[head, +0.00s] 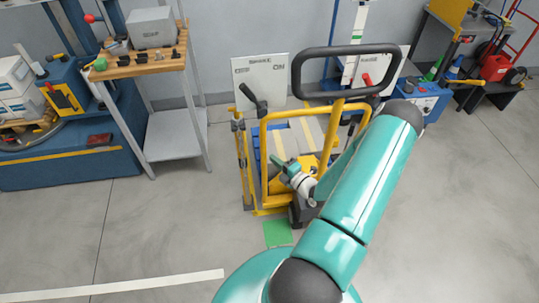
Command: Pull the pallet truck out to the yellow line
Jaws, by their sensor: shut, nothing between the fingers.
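The pallet truck (265,170) is a yellow frame with a black loop handle (348,52) at its top. It stands upright in the middle of the head view, near the back wall. My gripper (279,163) is in front of the yellow frame, below the loop handle. It is shut with nothing in it; I cannot tell whether it touches the frame. My teal arm hides the truck's lower right side. A pale cream line (120,287) lies on the floor at the lower left; no clearly yellow floor line shows.
A small green patch (278,233) is on the floor just in front of the truck. A shelf stand (178,135) and a blue bench (60,165) stand at left. A blue box (425,98) and a red hand truck (497,66) are at right. The front floor is clear.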

